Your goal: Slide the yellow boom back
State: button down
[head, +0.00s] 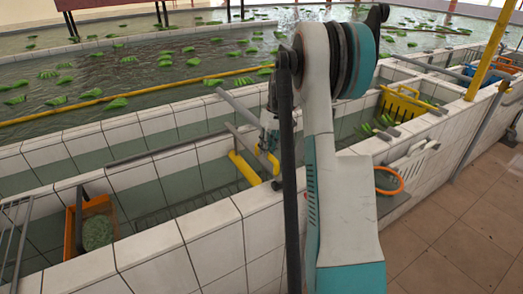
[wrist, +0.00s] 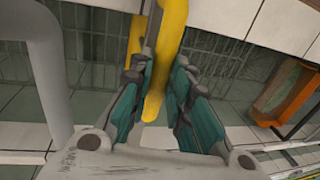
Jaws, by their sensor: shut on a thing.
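The yellow boom (head: 244,168) shows in the head view as a short thick yellow bar low in the white-tiled channel, with another short yellow piece right beside my gripper (head: 266,148). In the wrist view the yellow boom (wrist: 172,40) runs down from the top edge and ends between the teal finger pads of my gripper (wrist: 162,72). The gripper is shut on it. My arm hides part of the channel around the grip in the head view, so I cannot see how the yellow pieces join.
An orange bin (head: 76,232) stands in the channel at the lower left. A long yellow bar (head: 130,94) lies across the water among floating green bundles. A yellow crate (head: 405,103) and an orange ring (head: 391,180) are at the right. White tiled walls (head: 160,240) border the channel.

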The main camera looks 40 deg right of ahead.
jog(key=shift+d, duration=0.2)
jog(key=c, duration=1.9)
grip_release()
jog(key=o, duration=0.4)
jog(key=shift+s+d, duration=0.1)
jog(key=shift+d, duration=0.1)
jog(key=shift+a, duration=0.15)
jog(key=r, duration=0.4)
jog(key=d+r, duration=0.1)
jog(key=r, duration=0.3)
jog(key=d+r, duration=0.1)
jog(key=r, duration=0.2)
jog(key=shift+s+d+r, duration=0.15)
jog(key=shift+s+r, duration=0.05)
jog(key=shift+r, duration=0.2)
